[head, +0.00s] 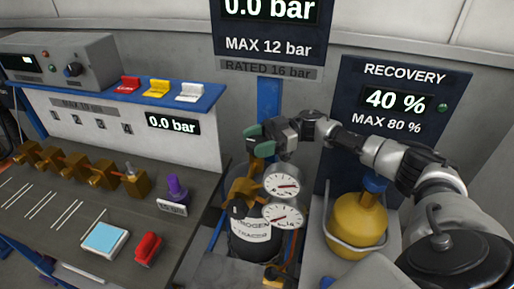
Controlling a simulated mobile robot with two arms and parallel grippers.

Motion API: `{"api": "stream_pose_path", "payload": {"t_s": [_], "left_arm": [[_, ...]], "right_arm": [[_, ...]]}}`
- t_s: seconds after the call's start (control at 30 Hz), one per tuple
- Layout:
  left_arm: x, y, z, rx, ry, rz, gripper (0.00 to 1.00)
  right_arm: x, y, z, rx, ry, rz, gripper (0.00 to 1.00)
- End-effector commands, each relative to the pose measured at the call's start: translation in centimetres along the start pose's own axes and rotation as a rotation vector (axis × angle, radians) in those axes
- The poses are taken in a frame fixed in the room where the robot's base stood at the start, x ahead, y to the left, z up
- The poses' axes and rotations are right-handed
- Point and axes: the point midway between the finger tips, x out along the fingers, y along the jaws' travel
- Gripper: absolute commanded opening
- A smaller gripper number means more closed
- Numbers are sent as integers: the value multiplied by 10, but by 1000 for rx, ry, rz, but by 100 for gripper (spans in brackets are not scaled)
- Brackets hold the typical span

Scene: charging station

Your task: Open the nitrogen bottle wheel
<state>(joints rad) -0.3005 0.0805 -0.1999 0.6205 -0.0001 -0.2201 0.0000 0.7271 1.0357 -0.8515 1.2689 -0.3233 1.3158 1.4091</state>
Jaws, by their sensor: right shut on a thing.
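The nitrogen bottle (255,245) is dark with a white label and stands upright in the lower middle. A brass valve and regulator (243,188) sit on top of it, with two round white gauges (281,185) on the right. My right gripper (264,141) is above the valve, its arm coming in from the right. It is shut on a green piece at the top of the bottle, which appears to be the wheel. The jaws hide much of it, so its turn position is unclear. My left gripper is out of view.
A yellow recovery cylinder (356,221) stands to the right under the RECOVERY panel (395,100), which reads 40 %. The pressure display (268,12) reads 0.0 bar. A bench (90,215) at left holds brass valves, a purple knob (174,188) and a red block (148,249).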

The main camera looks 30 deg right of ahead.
Motion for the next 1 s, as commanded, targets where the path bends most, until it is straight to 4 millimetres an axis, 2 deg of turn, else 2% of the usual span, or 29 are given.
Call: {"api": "stream_pose_path", "payload": {"t_s": [0.2, 0.73, 0.77, 0.9, 1.0], "left_arm": [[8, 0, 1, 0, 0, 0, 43], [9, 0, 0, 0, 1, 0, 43], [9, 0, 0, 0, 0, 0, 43], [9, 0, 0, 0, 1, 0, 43], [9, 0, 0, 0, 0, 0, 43]], "right_arm": [[0, 1, -1, -3, 5, -63, 38], [0, 0, -2, -2, 5, -83, 38], [0, 0, -2, -2, 5, -83, 66], [0, 0, -2, -2, 4, -83, 87], [0, 0, -1, -1, 4, -83, 87]]}}
